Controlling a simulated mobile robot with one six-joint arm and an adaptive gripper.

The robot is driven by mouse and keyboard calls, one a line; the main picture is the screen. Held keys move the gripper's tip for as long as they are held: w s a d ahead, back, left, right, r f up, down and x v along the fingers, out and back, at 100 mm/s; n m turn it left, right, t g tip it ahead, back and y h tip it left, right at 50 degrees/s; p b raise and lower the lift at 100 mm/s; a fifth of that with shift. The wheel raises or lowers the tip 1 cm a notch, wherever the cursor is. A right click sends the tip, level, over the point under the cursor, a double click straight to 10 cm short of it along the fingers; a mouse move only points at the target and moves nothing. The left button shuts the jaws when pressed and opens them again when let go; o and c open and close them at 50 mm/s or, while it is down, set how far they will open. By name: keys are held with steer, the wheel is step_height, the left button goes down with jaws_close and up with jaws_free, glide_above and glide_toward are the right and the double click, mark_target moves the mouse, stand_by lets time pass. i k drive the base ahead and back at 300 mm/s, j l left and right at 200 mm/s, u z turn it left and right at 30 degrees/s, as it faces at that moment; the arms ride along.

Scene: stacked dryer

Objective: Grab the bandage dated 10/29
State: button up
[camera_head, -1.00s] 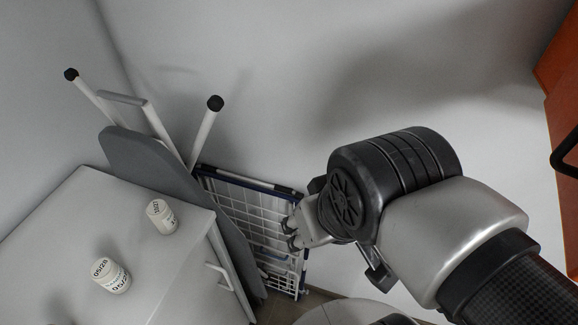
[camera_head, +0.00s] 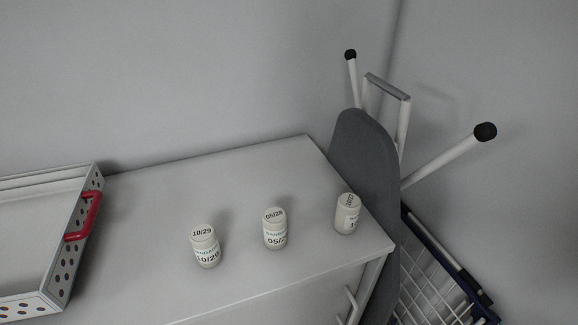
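Several small white cylindrical bandage rolls stand upright on the white cabinet top (camera_head: 150,200) in the head view. The bandage dated 10/29 (camera_head: 206,247) is the leftmost, with the date on its top and side. The bandage dated 05/28 or similar (camera_head: 275,229) stands to its right. A third bandage (camera_head: 347,215) stands near the cabinet's right edge, its date too small and turned to read. My gripper is outside the view now.
A white perforated tray (camera_head: 82,180) with a red handle (camera_head: 84,216) sits at the left of the cabinet top. A grey ironing board (camera_head: 365,155) and a drying rack (camera_head: 440,275) lean beyond the right edge. The cabinet top behind the bandages is clear.

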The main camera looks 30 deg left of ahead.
mark_target(204, 237)
steer(key=u, duration=2.05)
steer(key=k+j, duration=0.1)
steer(key=j, duration=0.4)
steer(key=k+j, duration=0.1)
steer(key=j, duration=0.4)
steer(key=k+j, duration=0.1)
steer(key=j, duration=0.4)
steer(key=j+u, duration=0.1)
steer(key=u, duration=0.35)
steer(key=j+z, duration=0.2)
steer(key=z, duration=0.2)
